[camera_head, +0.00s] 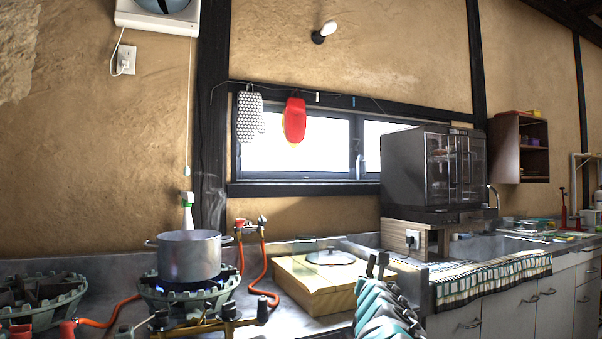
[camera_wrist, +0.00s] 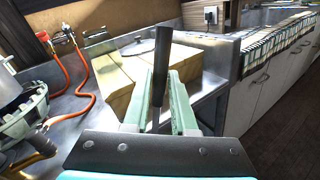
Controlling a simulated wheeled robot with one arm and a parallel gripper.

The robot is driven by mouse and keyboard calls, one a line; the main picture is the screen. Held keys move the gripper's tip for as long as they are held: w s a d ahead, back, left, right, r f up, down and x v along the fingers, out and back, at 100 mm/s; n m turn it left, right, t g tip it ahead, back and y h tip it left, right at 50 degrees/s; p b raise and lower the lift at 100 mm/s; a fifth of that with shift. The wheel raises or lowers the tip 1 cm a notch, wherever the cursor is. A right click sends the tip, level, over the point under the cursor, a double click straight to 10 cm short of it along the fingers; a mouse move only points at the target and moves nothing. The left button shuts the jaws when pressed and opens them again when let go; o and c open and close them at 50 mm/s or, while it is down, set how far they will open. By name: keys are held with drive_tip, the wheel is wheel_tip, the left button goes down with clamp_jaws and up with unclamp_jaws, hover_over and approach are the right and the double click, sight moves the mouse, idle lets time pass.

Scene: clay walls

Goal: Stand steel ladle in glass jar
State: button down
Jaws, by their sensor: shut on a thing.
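My gripper (camera_wrist: 159,80) is shut on a dark, slim, upright bar, which I take to be the handle of the steel ladle (camera_wrist: 161,55). The bar stands between the two pale green fingers in the wrist view. The ladle's bowl is not visible in either view. In the head view my teal gripper (camera_head: 372,284) is at the lower middle, right of the wooden box, with a dark grey piece at its tip. I cannot make out a glass jar in either view.
A wooden box (camera_head: 298,280) with a round lid (camera_head: 330,257) on it stands on the steel counter. Left of it, a pot (camera_head: 190,255) sits on a lit burner (camera_head: 188,291) with a red hose (camera_head: 264,270). A striped cloth (camera_head: 490,277) hangs over the right counter's edge.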

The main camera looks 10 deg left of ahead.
wheel_tip(320, 180, up, 13)
drive_tip(key=s+a+m+h, duration=0.1)
drive_tip(key=s+m+h, duration=0.1)
drive_tip(key=h, duration=0.2)
drive_tip(key=s+d+r+m+g+h, duration=0.1)
drive_tip(key=s+d+r+h, duration=0.1)
drive_tip(key=r, duration=0.5)
drive_tip(key=s+d+r+m+g+h, duration=0.1)
drive_tip(key=s+d+r+m+h, duration=0.1)
drive_tip(key=s+r, duration=0.4)
wheel_tip(320, 180, up, 2)
drive_tip(key=shift+s+d+r+m+h, duration=0.25)
drive_tip(key=shift+s+d+h, duration=0.2)
drive_tip(key=shift+h, duration=0.45)
drive_tip(key=shift+d, duration=0.2)
drive_tip(key=shift+s+d+r+m, duration=0.15)
drive_tip(key=shift+s+m, duration=0.1)
drive_tip(key=shift+s, duration=0.15)
drive_tip(key=shift+s+d+r+g+h, duration=0.1)
drive_tip(key=shift+s+r+g+h, duration=0.05)
drive_tip(key=shift+s+g+h, duration=0.2)
drive_tip(key=shift+s+d+r, duration=0.1)
drive_tip(key=shift+d, duration=0.2)
drive_tip(key=shift+s+d+r+h, duration=0.15)
drive_tip(key=shift+s+d+h, duration=0.1)
drive_tip(key=shift+s, duration=0.1)
